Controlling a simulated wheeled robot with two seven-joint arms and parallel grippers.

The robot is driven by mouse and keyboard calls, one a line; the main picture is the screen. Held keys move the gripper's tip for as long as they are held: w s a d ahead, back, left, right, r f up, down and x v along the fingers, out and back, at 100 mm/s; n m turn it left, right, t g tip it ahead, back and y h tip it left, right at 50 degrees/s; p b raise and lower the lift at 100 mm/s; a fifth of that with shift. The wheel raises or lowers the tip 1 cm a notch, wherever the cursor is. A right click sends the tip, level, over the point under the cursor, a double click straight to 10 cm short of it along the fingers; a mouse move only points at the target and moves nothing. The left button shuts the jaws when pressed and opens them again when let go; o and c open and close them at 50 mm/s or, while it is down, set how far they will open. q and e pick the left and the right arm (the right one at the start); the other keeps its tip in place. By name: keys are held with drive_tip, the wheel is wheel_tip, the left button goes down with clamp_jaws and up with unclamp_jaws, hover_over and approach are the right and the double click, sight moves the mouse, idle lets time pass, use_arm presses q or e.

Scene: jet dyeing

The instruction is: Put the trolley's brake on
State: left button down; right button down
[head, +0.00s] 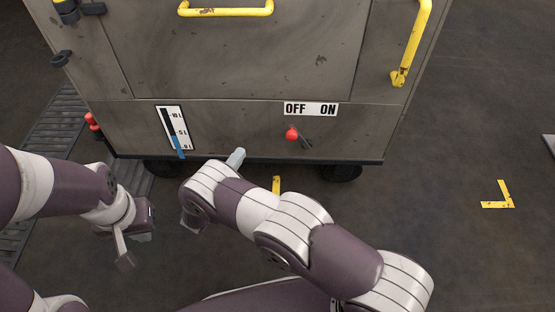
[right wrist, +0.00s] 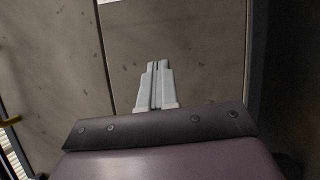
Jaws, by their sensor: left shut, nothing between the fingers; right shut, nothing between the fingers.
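The trolley (head: 240,60) is a grey metal cabinet on dark wheels, across the top of the head view. A lever with a red ball knob (head: 292,134) is on its lower front panel, under an OFF/ON label (head: 311,109). The knob is under the word OFF, left of its dark pivot. My right gripper (head: 236,157) is shut and empty, left of and below the knob. In the right wrist view its fingers (right wrist: 156,84) are together before a grey panel; the lever is not seen there. My left gripper (head: 125,255) is shut and empty, low at left.
Yellow handles (head: 226,11) (head: 411,45) stick out of the trolley's front. A blue level gauge (head: 174,128) is left of the lever. A red-tipped part (head: 92,121) is at the left edge. A floor grating (head: 52,130) lies at left. The floor at right is clear around a yellow corner mark (head: 499,196).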

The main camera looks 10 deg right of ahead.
drive_tip(key=s+f+n+h, duration=0.1)
drive_tip(key=s+f+h, duration=0.1)
drive_tip(key=s, duration=0.3)
drive_tip(key=shift+s+d+f+g+h, duration=0.2)
drive_tip(key=shift+s+g+h, duration=0.1)
drive_tip(key=shift+h, duration=0.5)
drive_tip(key=shift+w, duration=0.1)
drive_tip(key=s+d+r+b+x, duration=0.1)
drive_tip(key=b+x, duration=0.3)
drive_tip(key=x, duration=0.9)
drive_tip(key=shift+s+d, duration=0.3)
drive_tip(key=shift+s, duration=0.4)
